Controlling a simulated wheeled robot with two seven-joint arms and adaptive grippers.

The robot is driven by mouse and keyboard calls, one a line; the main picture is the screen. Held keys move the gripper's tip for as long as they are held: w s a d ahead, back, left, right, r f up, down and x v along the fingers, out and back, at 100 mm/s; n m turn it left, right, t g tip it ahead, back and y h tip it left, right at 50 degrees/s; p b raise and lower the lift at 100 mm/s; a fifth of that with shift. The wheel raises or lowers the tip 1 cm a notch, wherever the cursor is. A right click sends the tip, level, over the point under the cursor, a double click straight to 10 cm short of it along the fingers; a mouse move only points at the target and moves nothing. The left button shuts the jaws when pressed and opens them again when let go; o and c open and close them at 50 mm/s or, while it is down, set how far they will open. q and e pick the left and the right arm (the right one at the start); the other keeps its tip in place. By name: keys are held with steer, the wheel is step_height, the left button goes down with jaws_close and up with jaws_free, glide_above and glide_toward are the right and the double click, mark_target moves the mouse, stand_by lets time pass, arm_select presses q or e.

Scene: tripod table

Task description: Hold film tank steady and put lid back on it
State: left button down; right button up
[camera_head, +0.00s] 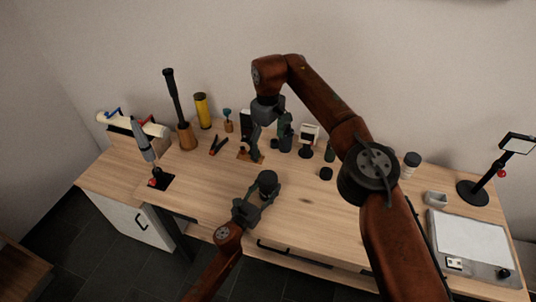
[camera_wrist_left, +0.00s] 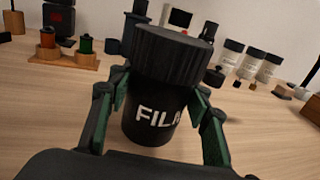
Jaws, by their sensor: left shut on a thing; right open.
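The black film tank (camera_head: 267,186) stands on the wooden table near its front middle. In the left wrist view the tank (camera_wrist_left: 150,122) shows white FILM lettering. A wide, ribbed black lid (camera_wrist_left: 172,55) sits on its top; I cannot tell whether it is fully seated. My left gripper (camera_head: 258,192) is shut on the tank body, with green-padded fingers (camera_wrist_left: 160,105) on either side. My right gripper (camera_head: 254,146) is open, behind the tank near the small wooden rack, and is apart from the tank and lid. Its fingertips are small and partly unclear.
The wooden rack (camera_wrist_left: 65,57) holds red and green pieces. Several dark and white-labelled bottles (camera_wrist_left: 250,64) stand behind the tank. A small black round object (camera_head: 326,173) lies to the right. The table around the tank is clear.

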stand_by(0.3)
arm_select(q)
steer(key=c, duration=0.9)
jaws_free()
steer(key=shift+c, duration=0.2)
steer(key=shift+s, duration=0.1)
steer(key=v, duration=1.1)
steer(key=shift+s+a, duration=0.2)
steer(key=shift+s, duration=0.15)
